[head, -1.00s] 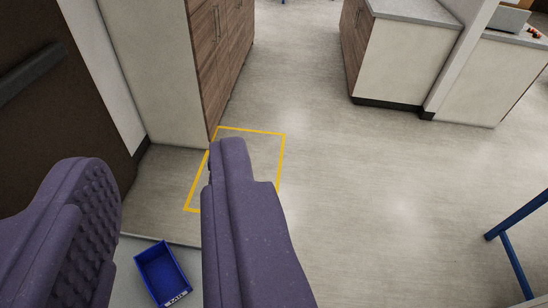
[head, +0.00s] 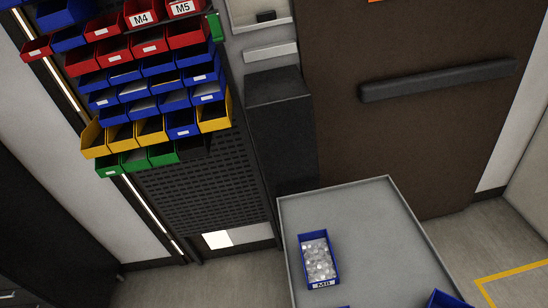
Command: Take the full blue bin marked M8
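A blue bin (head: 305,261) stands on a grey tabletop (head: 372,220) in the lower middle of the head view. It is filled with small pale, shiny pieces, and the white label (head: 322,285) on its near end appears to read M8. My gripper is not in this view, so its fingers and their distance from the bin are hidden.
Another blue bin (head: 446,300) is cut off at the bottom right. A rack at the upper left holds red bins (head: 149,40), blue bins, yellow bins (head: 214,112) and green bins. A brown door (head: 420,140) with a dark bar stands behind the table.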

